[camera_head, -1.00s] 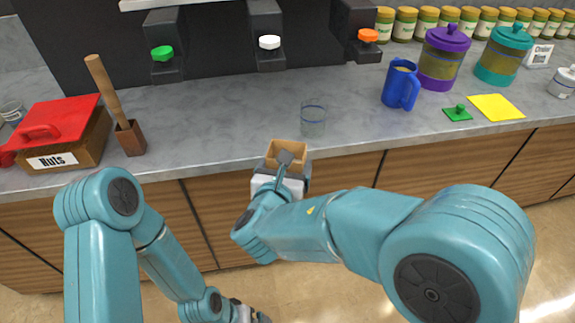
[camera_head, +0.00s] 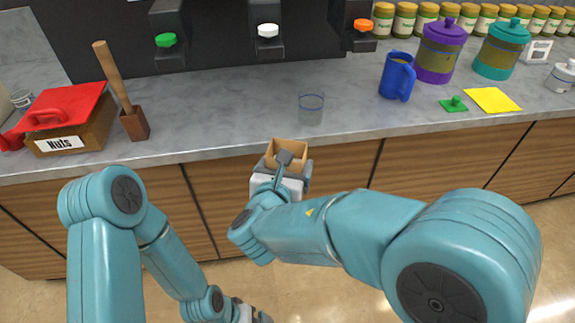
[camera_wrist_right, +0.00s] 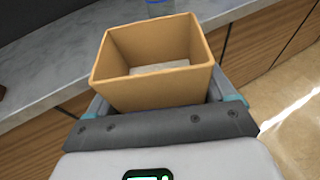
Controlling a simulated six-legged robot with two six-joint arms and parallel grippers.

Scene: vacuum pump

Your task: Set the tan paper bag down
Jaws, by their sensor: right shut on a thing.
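The tan paper bag (camera_head: 287,147) is open-topped and upright, held in my right gripper (camera_head: 284,168) just in front of the counter's front edge. In the right wrist view the bag (camera_wrist_right: 152,90) sits between the fingers of the right gripper (camera_wrist_right: 160,106), with something pale at its bottom. The grey counter (camera_head: 230,105) lies beyond the bag. My left gripper (camera_head: 250,313) hangs low at the bottom of the head view, over the floor, and its fingers are too small and cut off to read.
A clear glass (camera_head: 311,108) stands on the counter just beyond the bag. A blue mug (camera_head: 396,77) is to its right. A wooden-handled tool in a brown block (camera_head: 134,123) and a red-lidded Nuts box (camera_head: 70,120) stand at left. Bare counter lies between block and glass.

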